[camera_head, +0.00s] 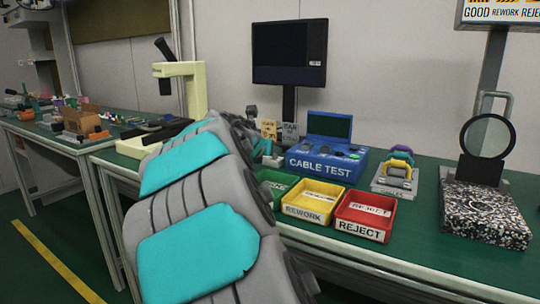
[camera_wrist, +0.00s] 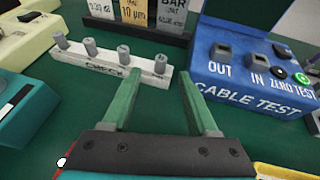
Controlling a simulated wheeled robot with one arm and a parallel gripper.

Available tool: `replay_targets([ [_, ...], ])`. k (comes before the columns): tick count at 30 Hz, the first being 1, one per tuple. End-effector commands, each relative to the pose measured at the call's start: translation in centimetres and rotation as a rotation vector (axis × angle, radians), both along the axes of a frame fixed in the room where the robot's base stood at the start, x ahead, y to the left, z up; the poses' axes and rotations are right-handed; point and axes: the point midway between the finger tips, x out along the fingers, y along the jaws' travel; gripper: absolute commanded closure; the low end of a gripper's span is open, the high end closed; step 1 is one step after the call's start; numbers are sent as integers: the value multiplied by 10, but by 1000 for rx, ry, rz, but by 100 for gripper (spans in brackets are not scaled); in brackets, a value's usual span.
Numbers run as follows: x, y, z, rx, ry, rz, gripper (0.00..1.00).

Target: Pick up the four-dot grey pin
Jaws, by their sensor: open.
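Several grey pins stand upright in a row on a white lettered rack (camera_wrist: 100,66) in the wrist view. They are a far-left pin (camera_wrist: 62,41), a second pin (camera_wrist: 88,46), a third pin (camera_wrist: 123,55) and a right-end pin (camera_wrist: 160,65). Dot marks on them are too small to read, so I cannot tell which is the four-dot pin. My gripper (camera_wrist: 157,80) is open and empty, its green fingers pointing toward the rack's right end. The right-end pin appears between the fingertips, apparently beyond them. In the head view my arm hides the rack.
A blue cable test box (camera_head: 326,160) stands right of the rack, close to my right finger in the wrist view. Block-like signs (camera_wrist: 136,12) stand behind. A teal device (camera_wrist: 22,112) is at left. Yellow rework (camera_head: 310,204) and red reject (camera_head: 363,214) bins sit at the bench front.

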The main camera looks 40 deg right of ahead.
Motion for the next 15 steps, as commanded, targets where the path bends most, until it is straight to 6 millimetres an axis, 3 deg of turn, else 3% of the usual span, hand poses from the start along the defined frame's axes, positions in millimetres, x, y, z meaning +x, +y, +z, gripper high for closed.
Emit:
replay_targets([
  [6,19,-29,-16,3,1,-4,41],
  [15,32,-45,-24,5,-1,-2,41],
])
